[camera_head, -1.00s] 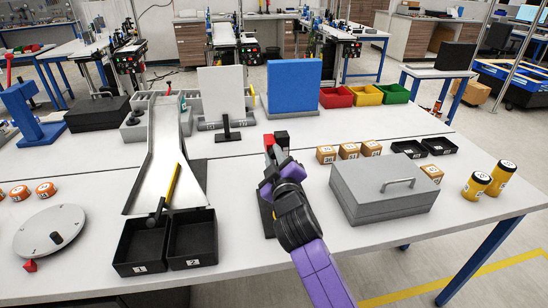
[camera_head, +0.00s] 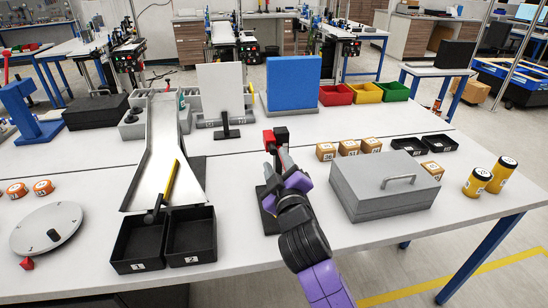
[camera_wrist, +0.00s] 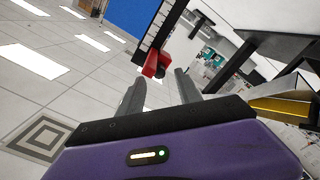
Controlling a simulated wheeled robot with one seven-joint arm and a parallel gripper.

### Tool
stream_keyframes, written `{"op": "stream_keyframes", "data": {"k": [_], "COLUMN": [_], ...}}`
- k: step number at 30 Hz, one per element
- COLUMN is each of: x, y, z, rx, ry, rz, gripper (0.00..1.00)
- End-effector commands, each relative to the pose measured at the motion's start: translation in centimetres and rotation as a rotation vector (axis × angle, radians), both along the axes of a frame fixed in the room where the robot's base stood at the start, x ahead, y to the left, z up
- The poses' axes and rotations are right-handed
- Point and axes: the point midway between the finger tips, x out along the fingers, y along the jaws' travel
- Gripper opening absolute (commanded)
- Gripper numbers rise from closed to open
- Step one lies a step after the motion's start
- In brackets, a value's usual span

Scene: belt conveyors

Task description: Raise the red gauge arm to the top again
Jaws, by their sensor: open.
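The red gauge arm (camera_wrist: 155,66) shows in the wrist view as a red piece with a dark end, beside a black upright with a pale marked scale (camera_wrist: 157,34). In the head view, a red piece (camera_head: 269,139) and a black block (camera_head: 281,134) stick up just beyond my gripper (camera_head: 278,160). The gauge's dark base (camera_head: 267,212) is partly hidden behind my arm. In the wrist view my gripper (camera_wrist: 159,86) has its fingers apart, with the red piece beyond and between the tips. I see no clear contact.
A grey lidded box (camera_head: 385,186) stands close to the right of my arm. Two black bins (camera_head: 166,262) and a white chute (camera_head: 160,150) are to the left. A white panel (camera_head: 220,90) and a blue panel (camera_head: 293,84) stand behind.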

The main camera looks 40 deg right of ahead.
Motion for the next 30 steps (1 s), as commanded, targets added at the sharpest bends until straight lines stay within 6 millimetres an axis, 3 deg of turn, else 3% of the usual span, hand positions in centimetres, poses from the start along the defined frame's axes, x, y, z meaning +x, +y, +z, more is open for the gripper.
{"op": "stream_keyframes", "data": {"k": [9,26,30], "x": [-2.4,-2.4,-2.0], "y": [1.6,1.6,2.4], "z": [0.0,0.0,1.2], "rx": [-0.001,0.002,0.015], "ry": [0.001,-0.001,-0.061], "rz": [0.0,0.0,0.035], "gripper": [0.41,0.41,0.41]}}
